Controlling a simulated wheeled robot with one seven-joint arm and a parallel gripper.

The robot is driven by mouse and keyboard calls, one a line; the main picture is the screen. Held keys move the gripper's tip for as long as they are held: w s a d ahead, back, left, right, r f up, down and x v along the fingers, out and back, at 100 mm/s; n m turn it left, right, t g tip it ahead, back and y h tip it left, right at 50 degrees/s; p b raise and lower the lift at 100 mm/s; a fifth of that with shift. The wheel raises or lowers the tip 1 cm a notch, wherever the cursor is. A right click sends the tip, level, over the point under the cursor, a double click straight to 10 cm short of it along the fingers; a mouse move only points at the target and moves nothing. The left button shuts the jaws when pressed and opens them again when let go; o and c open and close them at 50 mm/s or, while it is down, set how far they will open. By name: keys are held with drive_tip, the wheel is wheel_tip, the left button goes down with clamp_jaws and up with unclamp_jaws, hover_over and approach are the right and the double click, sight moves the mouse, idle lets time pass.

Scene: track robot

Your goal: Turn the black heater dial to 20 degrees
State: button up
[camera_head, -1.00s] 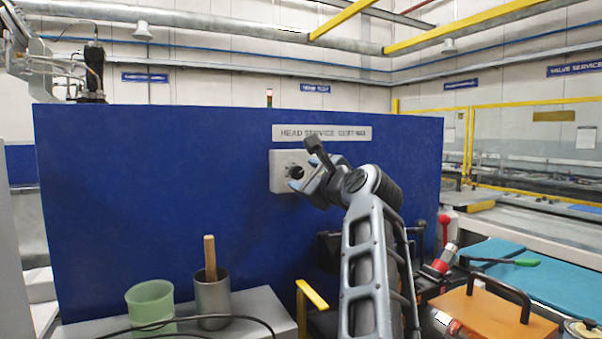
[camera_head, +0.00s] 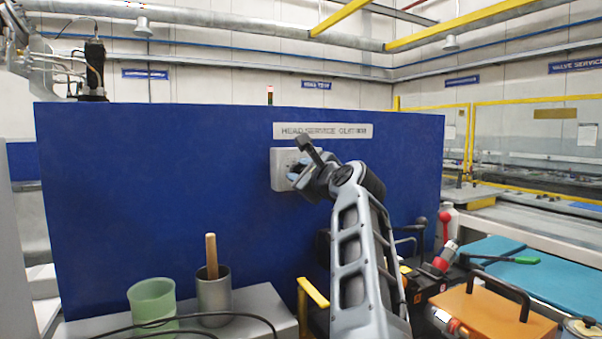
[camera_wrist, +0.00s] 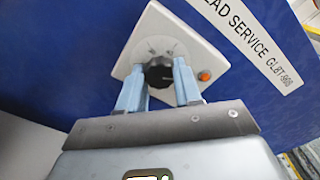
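The black heater dial (camera_wrist: 158,73) sits on a pale square plate (camera_wrist: 150,30) with tick marks around it, fixed to a blue panel. A small orange lamp (camera_wrist: 204,76) is on the plate right of the dial. In the head view the plate (camera_head: 280,180) shows, but my gripper mostly covers the dial. My gripper (camera_wrist: 160,68) has its two light-blue fingers apart, one on each side of the dial. I cannot tell whether the fingertips touch it. The pointer and tick numbers are too small to read. My gripper also shows in the head view (camera_head: 298,172).
The blue panel (camera_head: 150,190) bears a sign (camera_head: 323,131) above the plate. A green cup (camera_head: 152,302) and a metal cup (camera_head: 214,298) with a wooden handle stand lower left beside a black cable. An orange case (camera_head: 497,318) and red-knobbed levers are lower right.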

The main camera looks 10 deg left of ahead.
drive_tip(key=c, duration=0.5)
drive_tip(key=shift+n, duration=0.4)
drive_tip(key=n+b, duration=0.6)
drive_tip(key=n, duration=2.5)
drive_tip(key=shift+f, duration=0.1)
drive_tip(key=shift+n, duration=2)
